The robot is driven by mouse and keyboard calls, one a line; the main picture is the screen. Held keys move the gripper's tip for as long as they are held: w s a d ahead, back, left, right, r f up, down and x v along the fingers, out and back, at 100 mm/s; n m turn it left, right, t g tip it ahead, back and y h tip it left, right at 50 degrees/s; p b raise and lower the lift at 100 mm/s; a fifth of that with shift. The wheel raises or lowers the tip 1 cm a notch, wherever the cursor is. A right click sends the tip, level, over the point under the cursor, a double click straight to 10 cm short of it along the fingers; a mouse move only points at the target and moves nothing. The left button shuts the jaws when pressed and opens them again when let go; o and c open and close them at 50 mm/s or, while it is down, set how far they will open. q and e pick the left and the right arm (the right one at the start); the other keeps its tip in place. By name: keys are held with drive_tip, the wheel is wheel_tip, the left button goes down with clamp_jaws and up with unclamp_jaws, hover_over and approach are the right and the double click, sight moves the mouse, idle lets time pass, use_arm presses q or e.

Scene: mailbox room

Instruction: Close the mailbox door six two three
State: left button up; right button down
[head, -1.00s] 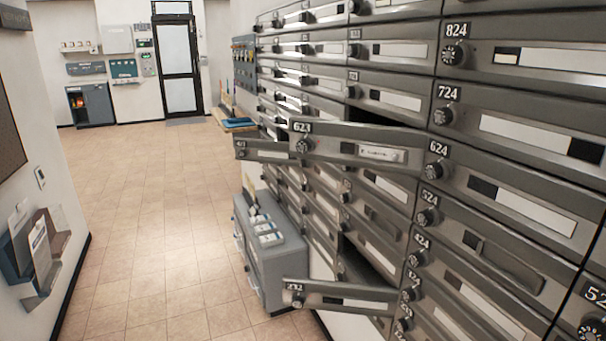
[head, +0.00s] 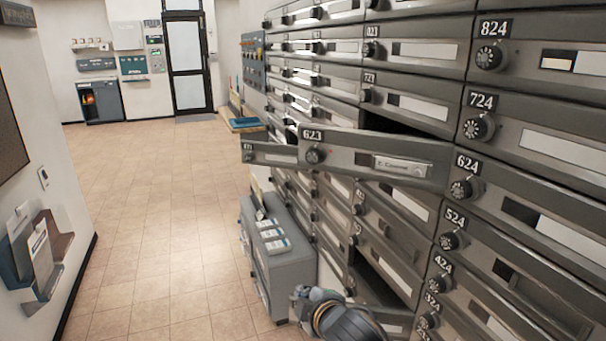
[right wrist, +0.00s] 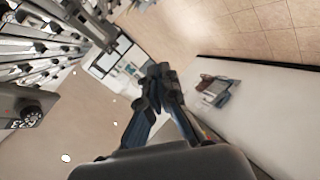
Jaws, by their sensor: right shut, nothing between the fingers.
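The mailbox door 623 (head: 345,150) stands swung open in the head view. It sticks out from the grey mailbox wall, with its round dial and label 623 at its free left end and a dark opening behind it. In the right wrist view, the dial end of door 623 (right wrist: 18,102) shows at the left edge, apart from the fingers. My right gripper (head: 303,294) is low in the head view, below and in front of door 623. In the right wrist view, my right gripper (right wrist: 158,72) has its fingertips together and holds nothing. My left gripper is out of view.
Another door (head: 270,154) stands open just behind 623. A lower open door (head: 398,318) is partly hidden by my right arm. A grey cabinet (head: 290,272) stands below on the tiled floor. The floor to the left is clear up to a wall rack (head: 38,262).

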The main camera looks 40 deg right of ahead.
drive_tip(key=w+d+r+n+t+h, duration=0.1)
drive_tip(key=w+d+r+n+t, duration=0.15)
drive_tip(key=r, duration=0.65)
drive_tip(key=w+d+r+n+t+h, duration=0.1)
drive_tip(key=w+d+r+n+t, duration=0.2)
drive_tip(key=r, duration=0.7)
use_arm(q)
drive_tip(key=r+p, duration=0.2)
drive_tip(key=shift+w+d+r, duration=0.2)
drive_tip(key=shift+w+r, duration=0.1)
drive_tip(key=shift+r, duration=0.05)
use_arm(e)
drive_tip(key=w+d+m, duration=0.1)
drive_tip(key=w+d, duration=0.5)
drive_tip(key=w, duration=0.6)
drive_tip(key=shift+d+f, duration=0.2)
drive_tip(key=shift+f, duration=0.15)
drive_tip(key=shift+d+g, duration=0.1)
drive_tip(key=shift+g, duration=0.15)
